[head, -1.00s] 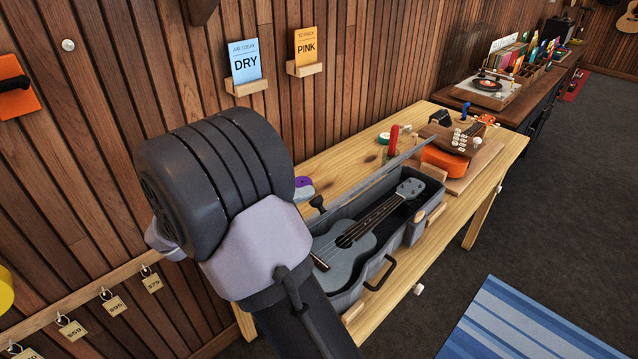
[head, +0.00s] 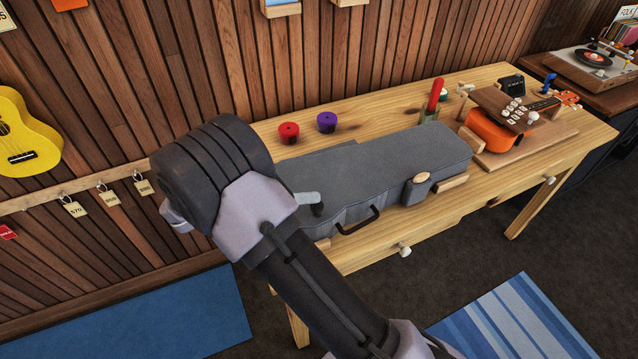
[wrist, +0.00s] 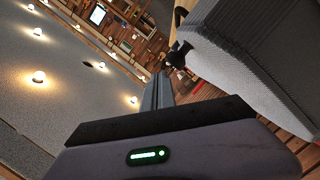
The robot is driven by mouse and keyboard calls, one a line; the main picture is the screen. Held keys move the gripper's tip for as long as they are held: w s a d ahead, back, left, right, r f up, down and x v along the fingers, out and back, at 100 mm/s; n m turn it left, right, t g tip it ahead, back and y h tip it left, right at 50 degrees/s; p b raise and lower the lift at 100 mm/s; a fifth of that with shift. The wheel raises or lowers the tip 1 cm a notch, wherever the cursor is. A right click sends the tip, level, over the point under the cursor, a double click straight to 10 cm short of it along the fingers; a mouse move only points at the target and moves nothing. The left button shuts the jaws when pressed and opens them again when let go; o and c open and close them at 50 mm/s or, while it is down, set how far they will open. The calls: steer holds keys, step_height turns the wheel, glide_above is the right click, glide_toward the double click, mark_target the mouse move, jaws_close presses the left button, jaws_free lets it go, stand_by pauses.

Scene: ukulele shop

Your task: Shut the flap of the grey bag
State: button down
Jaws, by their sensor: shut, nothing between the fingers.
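The grey bag (head: 385,165) lies on the wooden workbench in the head view, with a black handle (head: 360,221) on its front. Its flap is down over the top and hides the ukulele inside. I cannot tell whether the front edge is fully flush. A tan tab (head: 422,177) shows at the front edge. My gripper (head: 317,208) is shut and empty by the bag's left front part; I cannot tell whether it touches. In the wrist view, my fingertips (wrist: 179,50) are beside a large grey textured surface (wrist: 255,55), apparently the bag.
On the workbench (head: 480,205), a red roll (head: 289,132) and a purple roll (head: 327,122) lie behind the bag. An orange ukulele (head: 490,130) on a wooden stand is to its right. A yellow ukulele (head: 25,140) hangs on the left wall. The floor in front is open.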

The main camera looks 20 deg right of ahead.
steer(key=shift+s+f, duration=0.3)
steer(key=shift+f, duration=0.55)
steer(key=shift+s, duration=0.1)
